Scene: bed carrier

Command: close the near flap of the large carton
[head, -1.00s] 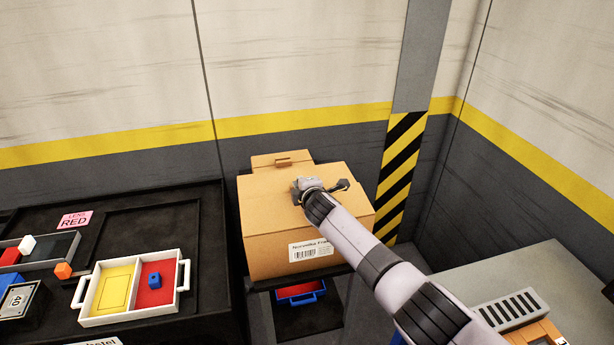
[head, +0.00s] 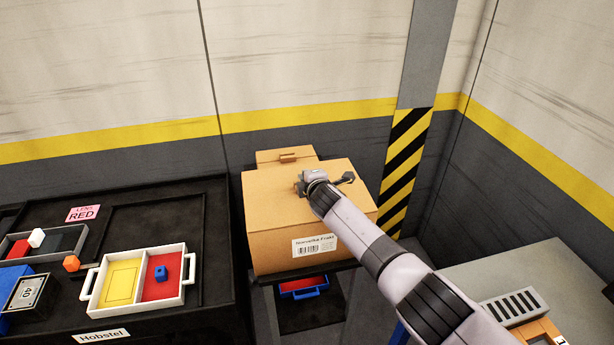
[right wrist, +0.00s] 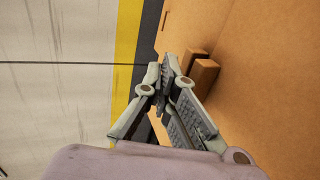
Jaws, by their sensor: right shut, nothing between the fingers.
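The large carton (head: 277,246) stands on a dark stand in the head view, its labelled front facing me. Its top (head: 275,205) looks covered by a flat cardboard panel that meets the front edge. A smaller panel with a small tab (head: 287,157) shows at the back; how it joins the carton is unclear. My right gripper (head: 318,181) is over the carton's top, close to the surface; contact cannot be told. In the right wrist view its fingers (right wrist: 163,77) are shut and empty, beside cardboard with a brown tab (right wrist: 202,72). My left gripper is out of view.
A black table at left holds a white two-part tray (head: 137,308) with a blue piece, and several small blocks. A blue-handled red tray (head: 304,287) sits below the carton. A grey surface (head: 500,275) is at right; a striped pillar (head: 405,165) stands behind.

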